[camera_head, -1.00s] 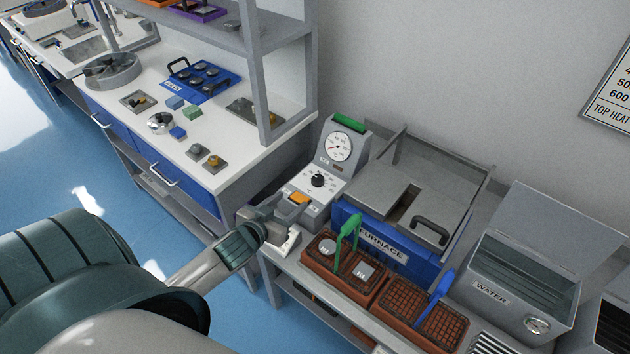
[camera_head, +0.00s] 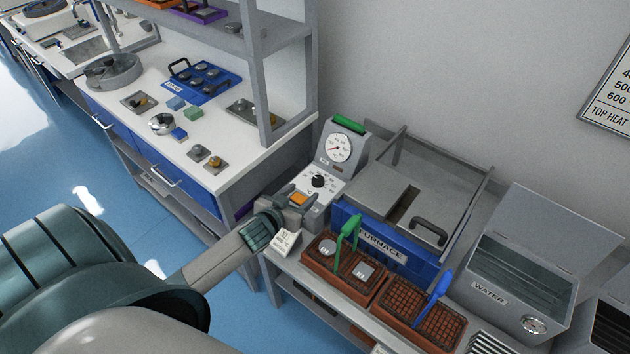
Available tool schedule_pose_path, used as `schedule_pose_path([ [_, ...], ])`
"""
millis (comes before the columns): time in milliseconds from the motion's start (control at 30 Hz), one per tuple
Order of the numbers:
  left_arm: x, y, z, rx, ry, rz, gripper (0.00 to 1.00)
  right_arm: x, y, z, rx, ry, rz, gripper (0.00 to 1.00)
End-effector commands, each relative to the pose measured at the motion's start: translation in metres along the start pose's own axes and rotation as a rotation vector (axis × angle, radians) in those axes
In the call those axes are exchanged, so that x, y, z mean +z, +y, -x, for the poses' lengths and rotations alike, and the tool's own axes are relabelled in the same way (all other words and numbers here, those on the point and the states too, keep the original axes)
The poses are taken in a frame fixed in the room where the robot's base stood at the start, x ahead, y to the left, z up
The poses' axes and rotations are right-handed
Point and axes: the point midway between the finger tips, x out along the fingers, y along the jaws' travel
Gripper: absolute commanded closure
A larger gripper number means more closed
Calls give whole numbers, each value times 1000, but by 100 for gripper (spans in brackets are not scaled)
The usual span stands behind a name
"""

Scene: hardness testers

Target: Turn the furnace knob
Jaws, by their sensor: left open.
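The furnace (camera_head: 348,228) is a blue box with a grey lid, labelled FURNACE, on the grey bench. Its control unit (camera_head: 330,168) stands at its left, with a round dial gauge on top and a sloped white panel. The black furnace knob (camera_head: 318,181) sits on that panel, below the gauge. My left gripper (camera_head: 296,192) is open at the lower edge of the panel, its fingers pointing toward the knob and a little short of it. An orange switch (camera_head: 299,199) shows between the fingers. My right gripper is not in view.
Two brick-red trays with grids, one with a green handle (camera_head: 347,230) and one with a blue handle (camera_head: 441,285), stand before the furnace. A small white sign (camera_head: 285,241) is just below my gripper. A shelf post (camera_head: 262,90) and a water tank (camera_head: 520,285) stand nearby.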

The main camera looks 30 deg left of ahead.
Motion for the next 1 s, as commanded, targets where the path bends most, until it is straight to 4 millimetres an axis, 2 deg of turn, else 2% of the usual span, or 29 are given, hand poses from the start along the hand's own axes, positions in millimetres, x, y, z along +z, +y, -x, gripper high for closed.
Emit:
schedule_pose_path([
  [100,-2,0,-21,-1,0,0,49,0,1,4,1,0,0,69],
  [500,-1,0,-79,0,0,2,49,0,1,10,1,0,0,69],
  [700,0,0,-95,0,0,0,49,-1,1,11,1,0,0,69],
  [1000,0,0,-101,1,0,0,49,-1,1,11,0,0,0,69],
])
